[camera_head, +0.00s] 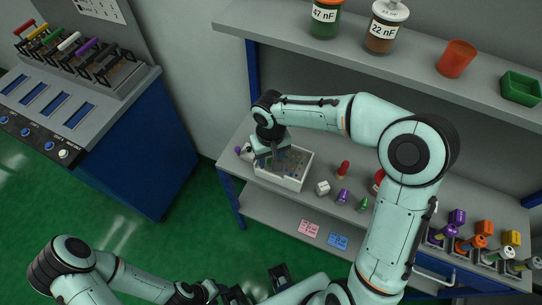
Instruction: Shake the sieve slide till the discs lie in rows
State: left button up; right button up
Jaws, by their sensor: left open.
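A white tray-like box (288,182), which seems to be the sieve slide, sits on the grey bench at the middle of the head view. Small dark and coloured pieces lie inside it; they are too small to tell how they lie. My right gripper (270,153) is at the box's back left edge and hides part of it. I cannot tell whether its fingers are closed on the box. My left gripper (258,286) is open and empty at the bottom of the view, low and well away from the bench.
A white cube (322,188), a red figure-like piece (343,168) and a purple piece (343,196) stand right of the box. A shelf (420,60) with jars overhangs the back. A blue cabinet with levers (130,150) is left. Green floor lies open between.

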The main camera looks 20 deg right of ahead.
pick_arm(q)
jog(key=shift+w+r+p, duration=0.25)
jog(key=shift+r+p, duration=0.15)
jog(key=shift+r, duration=0.1)
jog(key=shift+w+r+p, duration=0.25)
jog(key=shift+r+p, duration=0.15)
jog(key=shift+r, duration=0.05)
pick_arm(e)
notch_tip(320, 180, up, 13)
jog(key=shift+r, duration=0.2)
